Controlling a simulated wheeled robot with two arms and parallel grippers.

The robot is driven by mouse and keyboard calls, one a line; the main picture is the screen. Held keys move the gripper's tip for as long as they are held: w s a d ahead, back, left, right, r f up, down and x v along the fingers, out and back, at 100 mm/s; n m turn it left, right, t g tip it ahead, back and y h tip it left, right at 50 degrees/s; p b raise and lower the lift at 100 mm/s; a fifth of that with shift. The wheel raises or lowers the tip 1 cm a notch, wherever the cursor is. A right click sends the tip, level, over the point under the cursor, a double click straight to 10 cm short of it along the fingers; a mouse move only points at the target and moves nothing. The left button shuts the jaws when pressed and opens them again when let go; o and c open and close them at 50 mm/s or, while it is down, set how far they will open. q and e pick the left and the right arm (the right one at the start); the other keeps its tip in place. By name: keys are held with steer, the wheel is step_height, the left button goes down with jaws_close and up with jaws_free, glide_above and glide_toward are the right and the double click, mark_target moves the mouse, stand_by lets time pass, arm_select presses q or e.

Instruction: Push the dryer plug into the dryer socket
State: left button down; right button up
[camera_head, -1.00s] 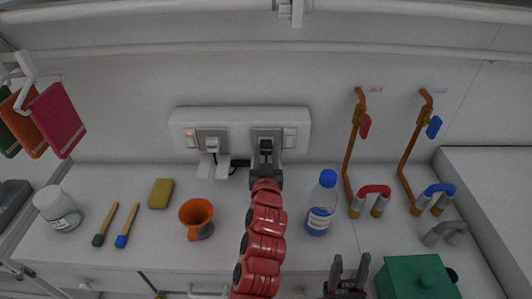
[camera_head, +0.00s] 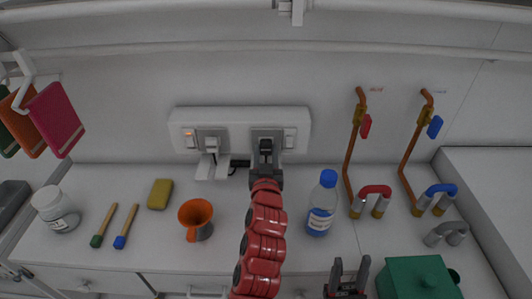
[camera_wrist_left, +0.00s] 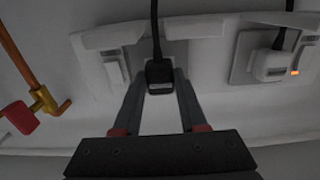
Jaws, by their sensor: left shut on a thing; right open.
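The white socket panel (camera_head: 240,118) is on the back wall with two sockets. My left gripper (camera_head: 266,160) is at the right-hand socket (camera_head: 262,131), shut on a black plug (camera_head: 265,144). In the left wrist view the black plug (camera_wrist_left: 159,76) sits between my left fingertips (camera_wrist_left: 160,84), its cord running up, in front of the grey socket plate (camera_wrist_left: 174,53). I cannot tell how far its pins are in. My right gripper (camera_head: 348,268) is open and empty at the front edge of the counter.
A white plug (camera_head: 211,146) is in the left-hand socket beside a lit orange switch (camera_head: 190,133). An orange cup (camera_head: 196,214), a blue-capped bottle (camera_head: 321,205) and a yellow sponge (camera_head: 160,194) stand on the counter. Copper pipes (camera_head: 350,150) are at right.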

arm_select(q)
steer(key=shift+b, duration=0.4)
stand_by(0.3)
steer(key=shift+w+b, duration=0.3)
steer(key=shift+w, duration=0.25)
stand_by(0.4)
steer(key=shift+c, duration=1.9)
jaws_free()
steer(key=shift+s+f, duration=0.1)
steer(key=shift+s, duration=0.3)
steer(key=s+p, duration=0.4)
steer(key=s, duration=1.2)
steer(key=shift+s, duration=0.3)
